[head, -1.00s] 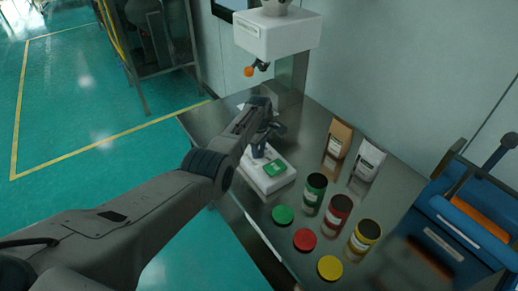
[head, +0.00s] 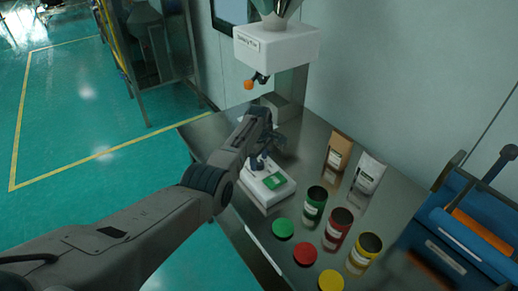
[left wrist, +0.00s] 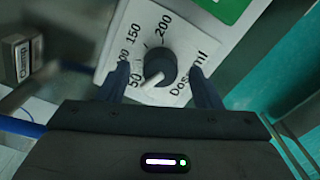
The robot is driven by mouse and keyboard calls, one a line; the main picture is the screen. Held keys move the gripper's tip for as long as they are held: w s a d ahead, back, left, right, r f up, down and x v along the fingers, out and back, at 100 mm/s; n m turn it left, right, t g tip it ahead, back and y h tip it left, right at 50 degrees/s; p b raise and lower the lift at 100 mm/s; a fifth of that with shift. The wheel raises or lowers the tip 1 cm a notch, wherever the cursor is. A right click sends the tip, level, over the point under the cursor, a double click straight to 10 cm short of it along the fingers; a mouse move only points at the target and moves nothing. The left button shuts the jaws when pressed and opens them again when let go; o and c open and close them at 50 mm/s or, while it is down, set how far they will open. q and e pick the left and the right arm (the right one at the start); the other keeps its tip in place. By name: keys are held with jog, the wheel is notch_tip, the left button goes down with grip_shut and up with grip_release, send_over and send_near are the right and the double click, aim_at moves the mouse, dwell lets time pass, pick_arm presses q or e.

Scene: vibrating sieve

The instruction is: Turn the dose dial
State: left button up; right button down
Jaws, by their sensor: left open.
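The dose dial (left wrist: 160,66) is a dark round knob with a white pointer, on a white panel marked with numbers such as 50, 150 and 200 and the word "Dose". In the left wrist view the pointer is toward the lower left, near the 50. My left gripper (left wrist: 159,72) is open, with one finger on each side of the knob and gaps visible. In the head view the left gripper (head: 270,143) is over the back end of the white dial unit (head: 257,195), which has a green screen. The dial is mostly hidden there. My right gripper is not in view.
A white dispenser head (head: 275,47) with an orange-tipped nozzle hangs above the metal table. Green, red and yellow jars (head: 315,205) with loose lids (head: 305,254) stand to the right. Two bags (head: 369,174) stand near the wall. A blue case (head: 445,240) is at right.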

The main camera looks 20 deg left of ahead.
aim_at(259, 162)
pick_arm(q)
notch_tip(259, 162, up, 10)
jog(key=b, duration=0.1)
jog(key=shift+f+b, duration=0.15)
jog(key=shift+b, duration=0.15)
jog(key=shift+f, duration=0.1)
